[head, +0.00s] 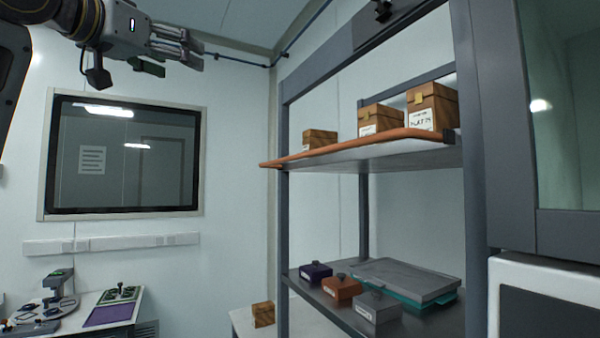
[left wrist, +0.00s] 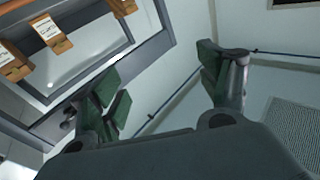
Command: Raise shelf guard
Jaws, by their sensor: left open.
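The orange bar (head: 360,145) that looks like the shelf guard runs along the front edge of the upper shelf (head: 400,155), low in front of the boxes. My left gripper (head: 188,50) is at the top left of the head view, above the wall window and well apart from the bar. In the left wrist view the left gripper (left wrist: 162,72) has its green-padded fingers spread wide, with nothing between them. An orange strip shows at the top left corner of that view, partly cut off. My right gripper is not in view.
Wooden boxes (head: 381,120) stand on the upper shelf. The lower shelf holds small coloured boxes (head: 341,287) and a grey-lidded tray (head: 405,278). A grey upright (head: 472,180) and a dark knob (head: 382,10) are on the rack. Open air lies between gripper and rack.

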